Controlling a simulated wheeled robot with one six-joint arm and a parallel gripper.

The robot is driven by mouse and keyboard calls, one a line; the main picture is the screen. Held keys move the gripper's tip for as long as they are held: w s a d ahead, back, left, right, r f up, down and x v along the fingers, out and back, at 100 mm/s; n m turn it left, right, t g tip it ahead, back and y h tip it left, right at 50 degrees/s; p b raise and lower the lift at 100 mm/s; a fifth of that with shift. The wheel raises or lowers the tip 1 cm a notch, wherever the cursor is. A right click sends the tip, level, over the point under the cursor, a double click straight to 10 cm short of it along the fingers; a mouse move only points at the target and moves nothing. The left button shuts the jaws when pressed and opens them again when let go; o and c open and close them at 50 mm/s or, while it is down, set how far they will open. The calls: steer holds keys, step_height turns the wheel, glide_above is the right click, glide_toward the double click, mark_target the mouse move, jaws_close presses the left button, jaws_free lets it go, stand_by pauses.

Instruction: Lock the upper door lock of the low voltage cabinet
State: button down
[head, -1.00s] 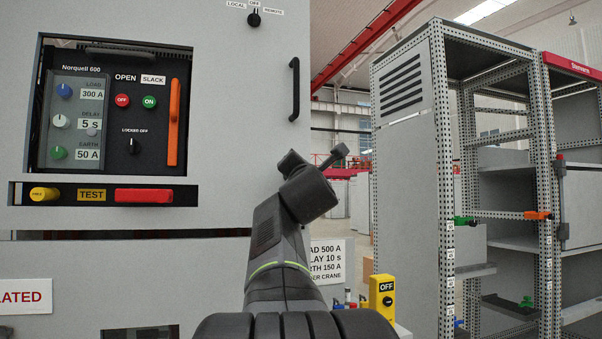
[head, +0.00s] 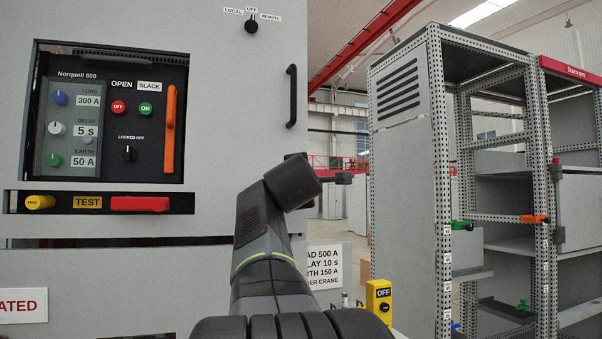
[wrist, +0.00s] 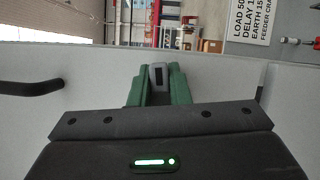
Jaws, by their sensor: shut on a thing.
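The low voltage cabinet's grey door (head: 222,85) fills the left of the head view, with a black handle (head: 291,95) near its right edge. My gripper (wrist: 157,85) shows in the wrist view with its green fingers close together on a small grey piece with a dark slot (wrist: 158,69). This piece sits at the door's edge below the handle and looks like the upper door lock. My forearm hides the lock in the head view. The handle also shows at the left of the wrist view (wrist: 32,87).
A yellow OFF box (head: 379,298) stands low, right of my arm. A white settings sign (head: 328,265) is behind my arm. An open perforated rack (head: 440,160) stands to the right. A gap lies between cabinet and rack.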

steer(key=shift+f+m+g+p, duration=0.1)
steer(key=shift+m+g+p, duration=0.4)
steer(key=shift+m, duration=0.4)
steer(key=shift+f, duration=0.1)
steer(key=c, duration=1.4)
jaws_free()
steer(key=shift+o, duration=0.2)
steer(key=s+a+b, duration=0.1)
steer(key=s, duration=1.2)
steer(key=shift+s, duration=0.4)
steer(key=w, duration=0.9)
steer(key=w+d+p, duration=0.1)
steer(key=w, duration=0.4)
steer(key=shift+s, duration=0.15)
